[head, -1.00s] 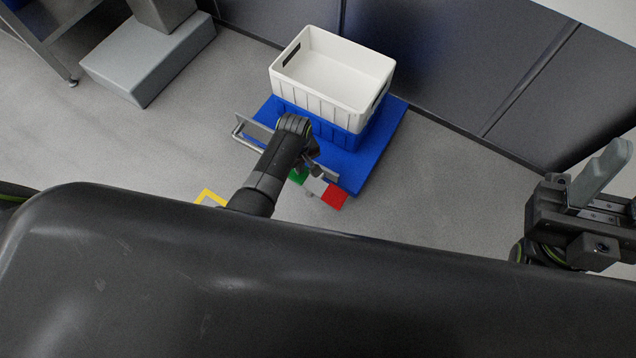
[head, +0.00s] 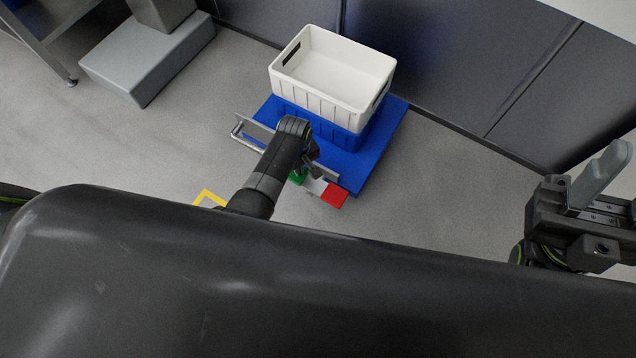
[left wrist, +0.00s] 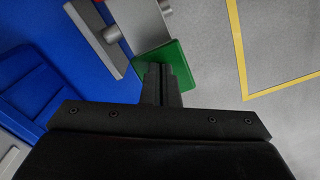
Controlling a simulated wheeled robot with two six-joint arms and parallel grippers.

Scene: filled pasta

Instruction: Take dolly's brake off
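The dolly (head: 383,152) is a blue platform standing on the floor by the dark wall. At its near edge is a brake pedal with a red pad (head: 334,195) and a green pad (head: 298,178). The green pad also shows in the left wrist view (left wrist: 178,62). My left gripper (left wrist: 163,75) is shut and empty, its fingertips over the green pad; contact is likely but I cannot be sure. In the head view my left arm partly hides the pedal. My right gripper (head: 600,175) is at the right edge, away from the dolly; its finger gap is unclear.
A white crate (head: 318,101) sits on a blue crate (head: 352,142) on the dolly. A metal handle (head: 240,134) is at the dolly's left. Yellow floor marking (head: 208,195) lies left of my arm. A grey block (head: 140,65) stands at upper left. Floor to the right is clear.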

